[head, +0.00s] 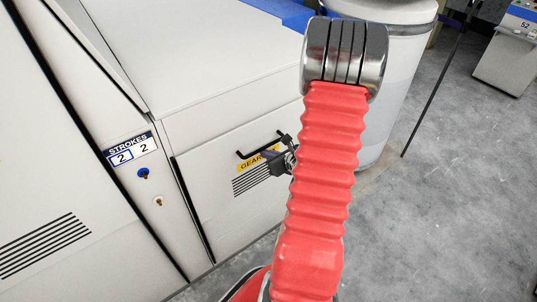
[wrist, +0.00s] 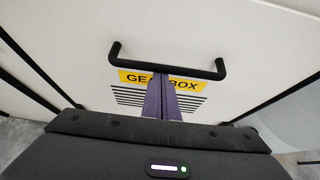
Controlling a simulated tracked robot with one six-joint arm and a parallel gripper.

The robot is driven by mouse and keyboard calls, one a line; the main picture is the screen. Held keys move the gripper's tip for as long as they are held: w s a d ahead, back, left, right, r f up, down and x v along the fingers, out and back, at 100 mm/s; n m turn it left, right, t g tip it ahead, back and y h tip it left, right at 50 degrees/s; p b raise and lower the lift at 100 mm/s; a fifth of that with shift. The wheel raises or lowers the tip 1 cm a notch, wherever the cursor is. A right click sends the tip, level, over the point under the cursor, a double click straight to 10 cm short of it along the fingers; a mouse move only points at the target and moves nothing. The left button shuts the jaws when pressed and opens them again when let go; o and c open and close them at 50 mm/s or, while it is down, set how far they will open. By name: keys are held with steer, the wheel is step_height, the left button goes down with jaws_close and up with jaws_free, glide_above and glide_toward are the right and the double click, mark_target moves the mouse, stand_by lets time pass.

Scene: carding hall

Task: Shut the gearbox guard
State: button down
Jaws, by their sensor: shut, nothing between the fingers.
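The gearbox guard (head: 225,150) is a white panel on the machine's lower front, with a yellow label, dark vent slots and a black bar handle (head: 244,155). A dark line runs down its left edge; I cannot tell whether it stands ajar. In the wrist view the guard (wrist: 225,50) fills most of the picture, with the handle (wrist: 196,65) across its middle. My gripper (wrist: 163,78) is shut and empty, its purple fingers in front of the label by the middle of the handle. In the head view my gripper (head: 268,155) is partly hidden by my arm; contact is unclear.
A white cylinder (head: 400,85) stands behind my arm. Grey floor (head: 440,220) is open at right, with a thin dark pole (head: 436,85).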

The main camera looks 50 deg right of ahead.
steer(key=s+a+r, duration=0.1)
steer(key=s+a, duration=0.1)
steer(key=s, duration=0.7)
stand_by(0.8)
steer(key=shift+s, duration=0.1)
stand_by(0.4)
